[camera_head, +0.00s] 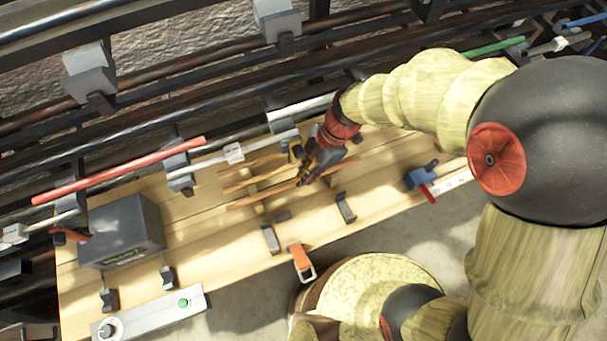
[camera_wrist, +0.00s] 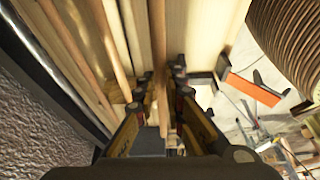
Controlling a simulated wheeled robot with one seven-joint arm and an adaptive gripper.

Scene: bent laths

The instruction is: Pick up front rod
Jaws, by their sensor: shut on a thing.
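The front rod (camera_head: 256,199) is a thin, straight brown wooden lath, the nearest of three laths above the pale wooden bench in the head view.
Dark brackets (camera_head: 270,238) and an orange clamp (camera_head: 301,262) stand at the bench's (camera_head: 205,222) front edge. A grey box (camera_head: 122,232) stands at the left. A blue clamp (camera_head: 422,176) is at the right. Rails and a red rod (camera_head: 120,171) run behind the bench.

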